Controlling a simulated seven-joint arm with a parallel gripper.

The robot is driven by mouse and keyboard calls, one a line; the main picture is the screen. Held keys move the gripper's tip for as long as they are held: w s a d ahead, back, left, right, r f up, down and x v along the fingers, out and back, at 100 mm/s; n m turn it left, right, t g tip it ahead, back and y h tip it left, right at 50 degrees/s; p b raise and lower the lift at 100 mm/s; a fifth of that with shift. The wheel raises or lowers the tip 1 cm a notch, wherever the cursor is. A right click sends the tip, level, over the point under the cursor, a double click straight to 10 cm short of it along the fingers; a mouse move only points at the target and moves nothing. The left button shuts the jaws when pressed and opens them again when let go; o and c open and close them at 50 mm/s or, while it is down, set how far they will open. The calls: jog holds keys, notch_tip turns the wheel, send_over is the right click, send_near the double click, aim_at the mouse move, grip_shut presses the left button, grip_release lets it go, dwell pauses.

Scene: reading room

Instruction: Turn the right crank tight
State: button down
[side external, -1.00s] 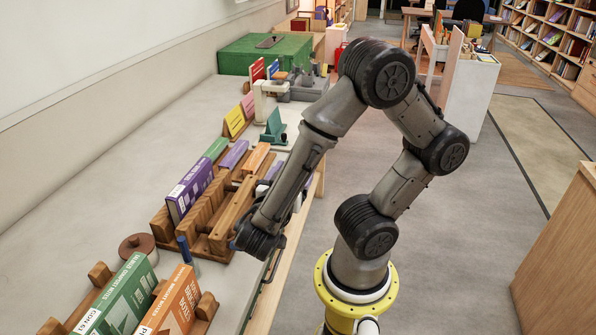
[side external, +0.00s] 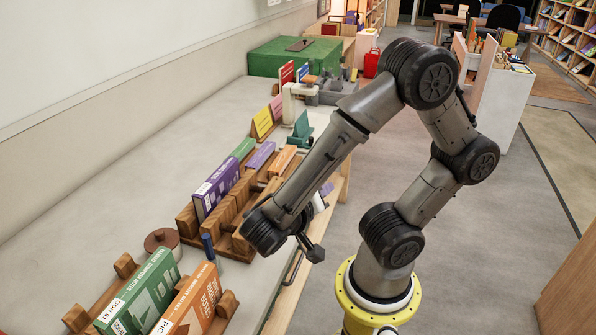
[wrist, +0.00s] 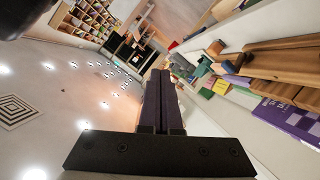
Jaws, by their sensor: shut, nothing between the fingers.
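I cannot make out the right crank for certain in either view. A wooden book press (side external: 188,228) holding a purple book (side external: 215,190) stands on the bench, partly behind my arm. The purple book also shows at the right edge of the wrist view (wrist: 288,117). My gripper (wrist: 160,75) is shut and empty, its dark fingers together and pointing along the bench toward the far shelves.
A nearer wooden rack (side external: 125,265) holds a green book (side external: 138,292) and an orange book (side external: 190,300). A round brown pot (side external: 161,240) and a blue peg (side external: 208,246) stand between. Behind are a green stand (side external: 301,132) and grey device (side external: 328,94). The bench's wall side is clear.

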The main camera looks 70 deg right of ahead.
jog(key=w+a+n+g+y, duration=0.2)
jog(key=w+a+g+y, duration=0.2)
jog(key=w+y, duration=0.7)
jog(key=w+d+r+m+t+y, duration=0.2)
jog(key=w+d+y, duration=0.15)
jog(key=d, duration=0.35)
jog(key=w+d+r+m+t+y, duration=0.1)
jog(key=w+d+r+t+y, duration=0.2)
jog(key=d, duration=0.4)
jog(key=s+d+f+m+t, duration=0.1)
jog(key=s+d+m, duration=0.15)
jog(key=d, duration=0.45)
jog(key=s+d+f+m, duration=0.2)
jog(key=s+d, duration=0.1)
jog(key=d, duration=0.4)
jog(key=a+f, duration=0.7)
jog(key=f, duration=0.3)
jog(key=shift+a+f+y, duration=0.2)
jog(key=shift+a+y, duration=0.2)
jog(key=shift+y, duration=0.05)
